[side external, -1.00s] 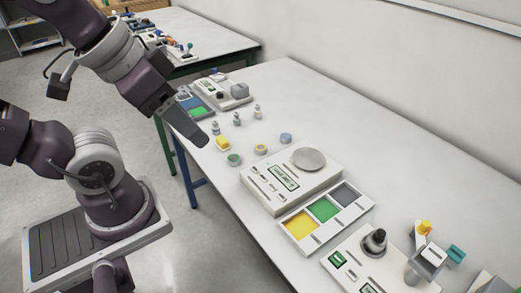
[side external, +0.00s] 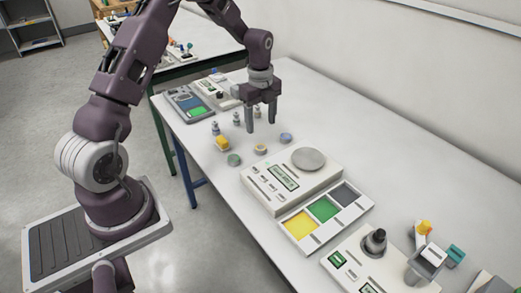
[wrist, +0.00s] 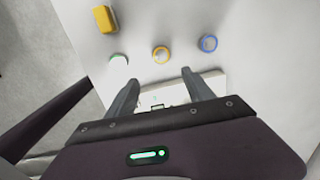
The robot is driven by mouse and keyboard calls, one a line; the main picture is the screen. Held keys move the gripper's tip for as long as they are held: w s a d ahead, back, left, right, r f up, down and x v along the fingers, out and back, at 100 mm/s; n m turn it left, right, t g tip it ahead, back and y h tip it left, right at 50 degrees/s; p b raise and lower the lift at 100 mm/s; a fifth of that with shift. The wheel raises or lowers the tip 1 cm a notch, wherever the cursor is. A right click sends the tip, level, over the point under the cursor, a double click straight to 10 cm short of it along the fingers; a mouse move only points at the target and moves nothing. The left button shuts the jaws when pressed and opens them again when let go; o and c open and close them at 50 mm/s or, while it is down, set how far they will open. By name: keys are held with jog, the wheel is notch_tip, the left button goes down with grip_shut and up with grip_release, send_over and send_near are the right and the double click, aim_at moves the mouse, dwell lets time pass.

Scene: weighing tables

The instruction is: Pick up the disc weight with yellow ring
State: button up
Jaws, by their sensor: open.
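The disc weight with yellow ring (side external: 261,149) lies flat on the white table, between a green-ringed disc (side external: 234,160) and a blue-ringed disc (side external: 286,138). In the wrist view the yellow-ringed disc (wrist: 161,55) shows a pale centre and sits ahead of the fingertips, roughly midway between their lines. My gripper (side external: 261,129) points down above the table near the discs, open and empty. In the wrist view its two fingers (wrist: 159,78) are spread apart, with the green-ringed disc (wrist: 118,61) to the left and the blue-ringed disc (wrist: 208,43) to the right.
A yellow block (side external: 223,143) and several small grey weights (side external: 237,119) stand close by. A scale with a round pan (side external: 308,159) and a tray with yellow, green and grey compartments (side external: 325,208) are to the right. Another device (side external: 213,92) stands at the back left.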

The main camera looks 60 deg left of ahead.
aim_at(260, 147)
jog(key=shift+m, duration=0.6)
jog(key=f, duration=0.3)
jog(key=a+f, duration=0.1)
jog(key=f, duration=0.3)
jog(key=w+f, duration=0.1)
jog(key=f, duration=0.2)
jog(key=shift+a+f, duration=0.3)
jog(key=shift+f, duration=0.1)
jog(key=shift+c, duration=0.4)
grip_shut()
